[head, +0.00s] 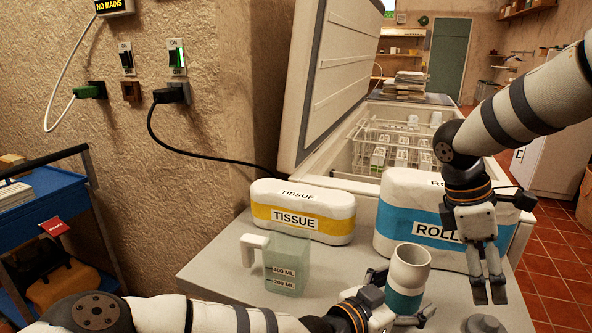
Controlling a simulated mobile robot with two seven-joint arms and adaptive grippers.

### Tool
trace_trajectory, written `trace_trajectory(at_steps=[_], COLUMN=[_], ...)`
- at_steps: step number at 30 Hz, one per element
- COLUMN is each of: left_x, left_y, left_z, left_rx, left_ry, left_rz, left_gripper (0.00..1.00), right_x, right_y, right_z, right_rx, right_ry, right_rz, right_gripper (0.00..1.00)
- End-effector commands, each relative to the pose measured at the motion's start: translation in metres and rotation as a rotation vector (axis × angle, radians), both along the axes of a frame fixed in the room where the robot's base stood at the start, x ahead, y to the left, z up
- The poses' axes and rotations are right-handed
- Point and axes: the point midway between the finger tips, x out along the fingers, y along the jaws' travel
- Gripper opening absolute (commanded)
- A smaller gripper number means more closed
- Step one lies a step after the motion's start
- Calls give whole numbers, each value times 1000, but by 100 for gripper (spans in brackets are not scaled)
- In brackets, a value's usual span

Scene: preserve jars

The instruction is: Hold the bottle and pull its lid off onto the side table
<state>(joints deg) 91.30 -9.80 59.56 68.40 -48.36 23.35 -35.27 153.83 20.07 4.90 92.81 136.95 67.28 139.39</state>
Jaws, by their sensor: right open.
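The bottle (407,276), a pale cylinder with a teal band, stands upright near the table's front; its top looks open, with no lid on it. My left gripper (401,299) comes in low from the left and is shut on the bottle, fingers on either side of its lower part. My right gripper (489,297) points down to the right of the bottle, open and empty. Below it, a dark round piece (485,324) at the bottom edge of the picture looks like the lid; it is partly cut off.
The pale side table (215,268) also bears a measuring jug (287,264), a tissue pack (303,212) and a roll pack (405,219). Behind stands an open chest freezer (330,82) with a wire basket. A blue cart (52,205) is at left.

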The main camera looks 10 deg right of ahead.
Motion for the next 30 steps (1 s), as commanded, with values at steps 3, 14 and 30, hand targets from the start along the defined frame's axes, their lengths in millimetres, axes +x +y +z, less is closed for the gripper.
trace_trajectory(at_steps=[3,14,30], left_x=[0,-26,-49], left_y=[0,61,107], left_z=[2,16,26], left_rx=[-2,1,-1], left_ry=[-3,-4,-1], left_rz=[1,0,0], left_gripper=[78,78,78], right_x=[0,0,0], right_y=[0,0,0], right_z=[1,1,1], right_rx=[0,0,0], right_ry=[-2,-3,-3], right_rz=[-1,0,0], right_gripper=[80,80,80])
